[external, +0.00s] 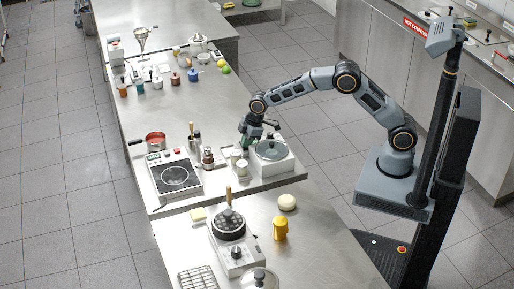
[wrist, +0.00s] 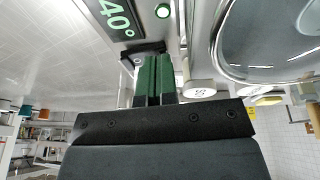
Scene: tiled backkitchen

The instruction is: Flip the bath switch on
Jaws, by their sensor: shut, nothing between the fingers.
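The bath (external: 285,163) is a white box with a round glass lid on the steel counter in the external view. In the external view my gripper (external: 245,138) is beside the bath's left side.
Pale cups (external: 242,168) and a brown bottle (external: 208,158) stand close left of the bath. A hotplate (external: 174,176) with a red pot (external: 156,139) behind it is farther left. A nearer counter holds a yellow container (external: 280,228) and a pan (external: 228,223).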

